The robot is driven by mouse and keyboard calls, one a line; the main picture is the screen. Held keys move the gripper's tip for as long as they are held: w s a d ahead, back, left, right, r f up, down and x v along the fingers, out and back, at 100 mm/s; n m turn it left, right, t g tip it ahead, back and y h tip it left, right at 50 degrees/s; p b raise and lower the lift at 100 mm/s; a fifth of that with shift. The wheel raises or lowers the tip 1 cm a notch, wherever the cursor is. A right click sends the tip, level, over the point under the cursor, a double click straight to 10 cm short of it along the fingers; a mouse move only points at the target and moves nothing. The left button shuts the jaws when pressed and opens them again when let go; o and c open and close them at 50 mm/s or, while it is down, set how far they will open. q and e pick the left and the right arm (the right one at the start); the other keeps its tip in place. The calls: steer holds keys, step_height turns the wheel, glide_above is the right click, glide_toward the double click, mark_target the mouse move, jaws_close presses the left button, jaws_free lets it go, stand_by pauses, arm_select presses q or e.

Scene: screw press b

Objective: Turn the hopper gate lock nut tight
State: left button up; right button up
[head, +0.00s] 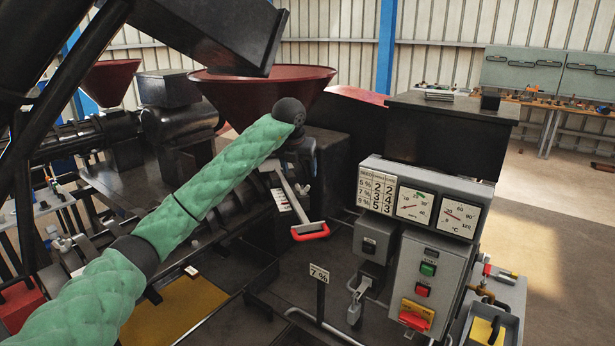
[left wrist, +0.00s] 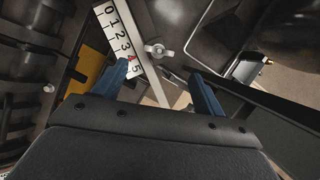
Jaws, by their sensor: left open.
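The lock nut (left wrist: 158,51) is a metal wing nut beside the white number scale (left wrist: 112,25) in the left wrist view. The scale reads 0 to 5, with a red mark near 4. My left gripper (left wrist: 160,71) is open, its two blue fingers apart with the nut beyond and between their tips. I see no finger touching the nut. In the head view the scale (head: 279,199) shows beside a flat bar with a red-edged end (head: 310,231). There my green-sleeved left arm hides the nut, and the left fingers are hard to make out. My right gripper is not in view.
A dark red hopper (head: 262,95) stands behind my left arm. A grey control box (head: 422,275) with gauges and buttons stands at the right. Dark machine parts crowd both sides of the left gripper.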

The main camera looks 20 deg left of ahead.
mark_target(302, 184)
arm_select(q)
steer(key=shift+w+f+p, duration=0.4)
steer(key=shift+f+p, duration=0.2)
steer(key=shift+p, duration=0.55)
steer(key=p+x, duration=0.1)
steer(key=x, duration=0.1)
steer(key=p+x, duration=0.1)
steer(key=x, duration=0.1)
steer(key=shift+w+a, duration=0.1)
steer(key=shift+w, duration=0.2)
steer(key=shift+f, duration=0.65)
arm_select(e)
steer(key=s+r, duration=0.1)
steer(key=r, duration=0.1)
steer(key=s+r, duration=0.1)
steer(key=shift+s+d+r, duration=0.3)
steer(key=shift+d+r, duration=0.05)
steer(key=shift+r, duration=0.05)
arm_select(q)
steer(key=shift+w+f, duration=0.1)
steer(key=shift+w, duration=0.05)
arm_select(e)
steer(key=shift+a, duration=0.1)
arm_select(q)
steer(key=c, duration=1)
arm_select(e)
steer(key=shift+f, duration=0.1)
